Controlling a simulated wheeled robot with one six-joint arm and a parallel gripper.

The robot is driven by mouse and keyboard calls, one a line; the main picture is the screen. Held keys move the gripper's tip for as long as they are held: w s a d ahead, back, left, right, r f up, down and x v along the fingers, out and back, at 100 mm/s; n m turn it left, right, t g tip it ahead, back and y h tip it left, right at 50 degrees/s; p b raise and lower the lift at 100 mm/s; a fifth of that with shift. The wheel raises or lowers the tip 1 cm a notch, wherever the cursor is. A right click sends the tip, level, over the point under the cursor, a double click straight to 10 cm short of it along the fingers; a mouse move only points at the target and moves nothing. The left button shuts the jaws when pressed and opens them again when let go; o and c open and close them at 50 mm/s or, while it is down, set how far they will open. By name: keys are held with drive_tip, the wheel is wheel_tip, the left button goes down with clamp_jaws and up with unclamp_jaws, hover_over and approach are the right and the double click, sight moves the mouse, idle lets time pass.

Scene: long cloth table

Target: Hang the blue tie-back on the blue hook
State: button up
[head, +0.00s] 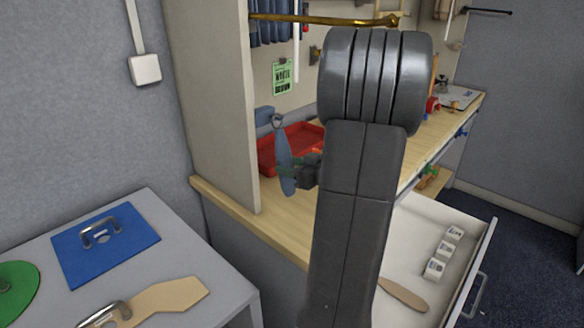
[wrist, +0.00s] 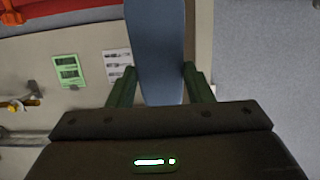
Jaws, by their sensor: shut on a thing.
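The blue tie-back (head: 284,165) is a long flat blue strip with a ring at its top. It hangs upright from my gripper (head: 294,172), above the wooden counter near the left side panel. In the wrist view the tie-back (wrist: 155,45) runs up between the two green fingers of my gripper (wrist: 160,75), which is shut on it. A small blue piece (head: 264,115) shows behind the tie-back, beside its ring. I cannot tell whether it is the blue hook. My arm hides part of the counter and back wall.
A red tray (head: 268,157) lies on the counter behind the tie-back. A tall side panel (head: 215,110) stands to its left. A brass rod (head: 325,20) crosses above. An open white drawer (head: 410,235) juts out at right. A grey cabinet (head: 190,255) stands at front left.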

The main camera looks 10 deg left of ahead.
idle(0.3)
drive_tip(key=o, duration=1.1)
drive_tip(key=b+v, duration=0.3)
drive_tip(key=v, duration=1)
drive_tip(key=shift+s+d+r, duration=0.1)
drive_tip(key=shift+s+d, duration=0.1)
drive_tip(key=shift+d, duration=0.2)
drive_tip(key=p+x, duration=0.3)
drive_tip(key=x, duration=1.1)
drive_tip(key=shift+a, duration=0.1)
drive_tip(key=shift+r+p, duration=0.1)
drive_tip(key=shift+p, duration=0.2)
drive_tip(key=shift+f+b, duration=0.2)
drive_tip(key=shift+b, duration=0.2)
